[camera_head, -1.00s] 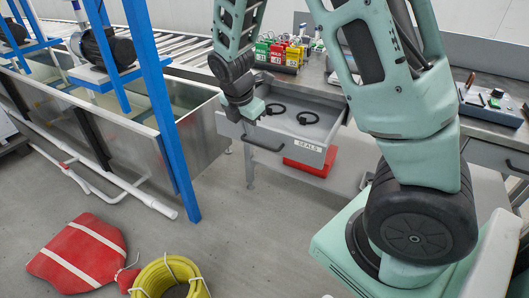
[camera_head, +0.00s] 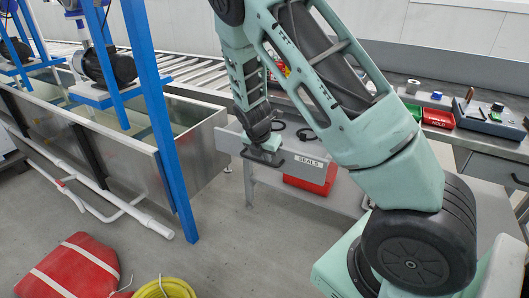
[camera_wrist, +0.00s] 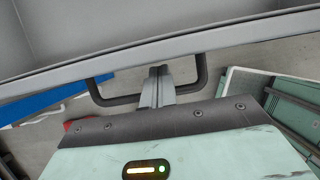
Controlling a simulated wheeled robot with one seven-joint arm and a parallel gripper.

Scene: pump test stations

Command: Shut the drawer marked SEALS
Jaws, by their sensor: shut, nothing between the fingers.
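The grey drawer marked SEALS (camera_head: 308,161) stands open below the bench, with black rings (camera_head: 305,134) partly visible inside. Its black bar handle (camera_head: 284,161) is at the left of the label. My gripper (camera_head: 264,152) is at the drawer front by this handle. In the wrist view the shut, empty fingers (camera_wrist: 158,78) point at the drawer's front edge (camera_wrist: 230,36), within the span of the handle (camera_wrist: 203,75). I cannot tell whether they touch the front or the handle. My arm hides part of the drawer's inside.
A blue post (camera_head: 160,120) and a metal tank (camera_head: 205,150) stand left of the drawer. A red bin (camera_head: 318,178) is beneath it. A red float (camera_head: 70,265) and a yellow hose coil (camera_head: 165,289) lie on the floor. The bench holds a red HOLD tray (camera_head: 437,118).

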